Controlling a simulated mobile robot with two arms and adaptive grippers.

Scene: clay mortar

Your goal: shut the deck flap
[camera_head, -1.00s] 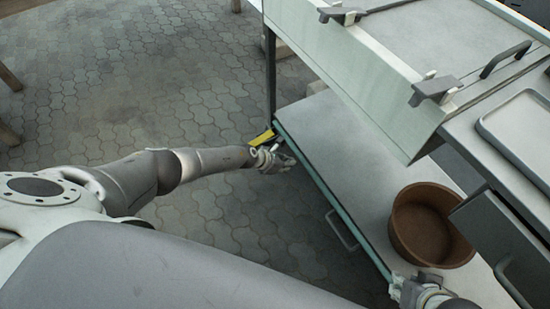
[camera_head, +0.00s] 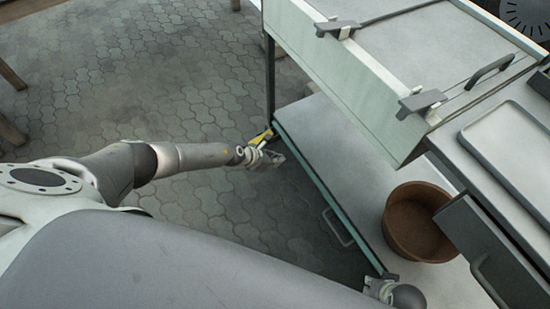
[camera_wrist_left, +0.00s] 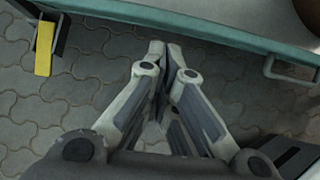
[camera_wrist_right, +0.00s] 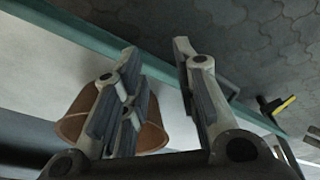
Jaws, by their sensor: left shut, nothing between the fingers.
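The cabinet's grey top panel (camera_head: 430,45) lies flat, with a dark bar handle (camera_head: 490,72) at its right. I cannot tell for certain which panel is the deck flap. My left gripper (camera_head: 278,157) is shut and empty, beside the teal-edged lower shelf (camera_head: 345,150) and over the paving. In the left wrist view its fingertips (camera_wrist_left: 167,48) are close together just short of the teal edge (camera_wrist_left: 200,30). My right gripper is mostly out of the head view, at the bottom. In the right wrist view its fingers (camera_wrist_right: 155,45) are apart with nothing between them.
A brown pot (camera_head: 418,222) stands on the lower shelf. A metal handle (camera_head: 337,228) sticks out from the shelf's teal front. A yellow and black piece (camera_head: 262,138) is near the cabinet leg (camera_head: 270,80). A grey tray (camera_head: 515,140) sits at the right. Paving is open at left.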

